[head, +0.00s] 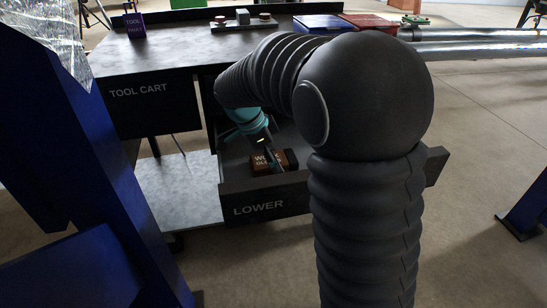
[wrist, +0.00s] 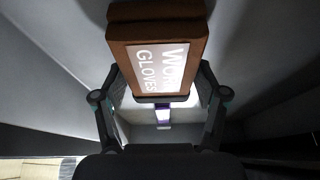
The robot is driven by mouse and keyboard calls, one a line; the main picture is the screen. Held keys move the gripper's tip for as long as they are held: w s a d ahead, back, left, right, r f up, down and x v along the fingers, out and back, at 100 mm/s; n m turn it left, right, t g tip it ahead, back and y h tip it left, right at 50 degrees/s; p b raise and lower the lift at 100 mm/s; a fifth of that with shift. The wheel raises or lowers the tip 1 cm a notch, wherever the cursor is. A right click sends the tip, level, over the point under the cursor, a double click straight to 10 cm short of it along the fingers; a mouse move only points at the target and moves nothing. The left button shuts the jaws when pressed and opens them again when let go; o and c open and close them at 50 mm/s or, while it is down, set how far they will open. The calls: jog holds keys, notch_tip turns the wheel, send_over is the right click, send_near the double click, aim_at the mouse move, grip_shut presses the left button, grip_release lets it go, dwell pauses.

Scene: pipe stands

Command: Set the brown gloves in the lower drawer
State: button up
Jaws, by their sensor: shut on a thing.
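The brown gloves (wrist: 158,62), a brown block with a white "WORK GLOVES" label, are between the fingers of my gripper (wrist: 158,98) in the wrist view. My gripper is shut on them. In the head view the gloves (head: 266,162) show inside the open lower drawer (head: 262,204), behind its front panel marked "LOWER". My gripper (head: 270,156) reaches down into this drawer from above. I cannot tell whether the gloves touch the drawer floor. My arm hides the drawer's right part.
The tool cart's top (head: 178,54) carries a purple box (head: 134,25), a grey tray (head: 244,25), a blue box (head: 318,23) and a red box (head: 372,22). Metal pipes (head: 480,44) extend at the right. A blue post (head: 85,140) stands close at the left.

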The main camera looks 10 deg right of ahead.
aim_at(263, 160)
jog(key=shift+f, duration=0.2)
dwell(0.6)
jog(key=o, duration=0.9)
jog(key=o, duration=0.4)
jog(key=shift+r, duration=0.15)
jog(key=shift+p+v, duration=1.9)
jog(key=shift+v, duration=1.55)
